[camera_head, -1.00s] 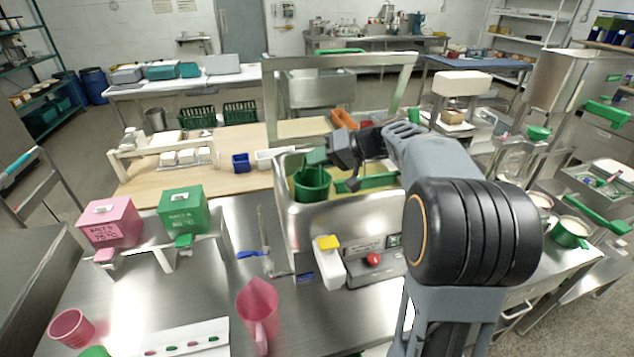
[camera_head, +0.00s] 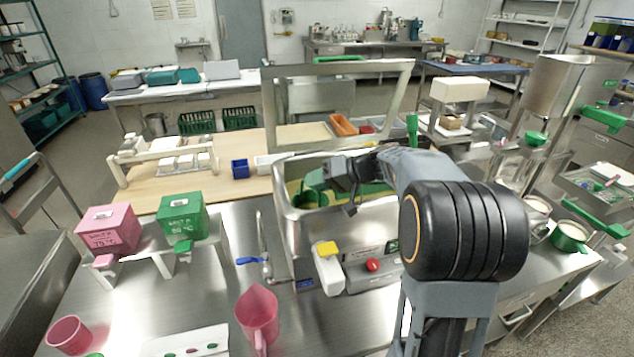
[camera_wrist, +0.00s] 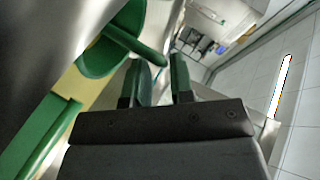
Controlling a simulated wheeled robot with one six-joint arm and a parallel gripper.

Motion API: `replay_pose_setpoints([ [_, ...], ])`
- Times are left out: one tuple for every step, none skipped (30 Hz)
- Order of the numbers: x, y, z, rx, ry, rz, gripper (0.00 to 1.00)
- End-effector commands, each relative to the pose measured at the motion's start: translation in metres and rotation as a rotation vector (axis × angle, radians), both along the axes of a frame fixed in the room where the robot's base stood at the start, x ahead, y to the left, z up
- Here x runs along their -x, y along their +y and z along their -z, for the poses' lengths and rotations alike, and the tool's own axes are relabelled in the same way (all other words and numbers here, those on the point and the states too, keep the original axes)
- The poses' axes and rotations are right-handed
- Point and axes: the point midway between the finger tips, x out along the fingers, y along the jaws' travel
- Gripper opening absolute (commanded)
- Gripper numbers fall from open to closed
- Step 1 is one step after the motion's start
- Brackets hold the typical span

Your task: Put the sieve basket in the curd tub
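The green sieve basket (camera_head: 308,197) is inside the steel curd tub (camera_head: 287,225), at its left end, with its lower part hidden by the tub's front wall. In the wrist view the basket (camera_wrist: 97,58) is at upper left, with its green handle reaching toward my fingertips. My gripper (camera_head: 320,178) is low over the tub beside the basket. In the wrist view its two green-tipped fingers (camera_wrist: 160,72) are apart with a gap between them, and the handle's end lies just beyond them. Whether the basket rests on the tub's bottom is hidden.
A steel frame (camera_head: 270,105) stands behind the tub. A long green bar (camera_head: 372,189) lies within the tub at right. A control box with a red button (camera_head: 372,265) and a white bottle (camera_head: 328,270) stand before it. A pink jug (camera_head: 258,312) is nearer.

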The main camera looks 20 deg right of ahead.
Motion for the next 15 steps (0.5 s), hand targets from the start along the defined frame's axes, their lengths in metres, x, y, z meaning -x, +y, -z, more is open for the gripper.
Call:
replay_pose_setpoints([
  [0.0000,0.0000,-0.0002,0.000,0.000,0.000,0.27],
  [0.0000,0.0000,-0.0002,0.000,0.000,0.000,0.30],
  [0.0000,0.0000,-0.0002,0.000,0.000,0.000,0.34],
  [0.0000,0.0000,-0.0002,0.000,0.000,0.000,0.35],
  [0.0000,0.0000,-0.0002,0.000,0.000,0.000,0.35],
  [0.0000,0.0000,-0.0002,0.000,0.000,0.000,0.35],
  [0.0000,0.0000,-0.0002,0.000,0.000,0.000,0.35],
  [0.0000,0.0000,-0.0002,0.000,0.000,0.000,0.35],
  [0.0000,0.0000,-0.0002,0.000,0.000,0.000,0.35],
  [0.0000,0.0000,-0.0005,0.000,0.000,0.000,0.35],
  [0.0000,0.0000,-0.0011,0.000,0.000,0.000,0.35],
  [0.0002,-0.0005,-0.0019,0.000,0.000,0.000,0.35],
  [0.0009,-0.0023,-0.0018,0.001,0.000,0.001,0.35],
  [0.0018,-0.0047,-0.0026,0.001,-0.002,0.002,0.35],
  [0.0035,-0.0084,-0.0044,0.001,-0.002,0.002,0.35],
])
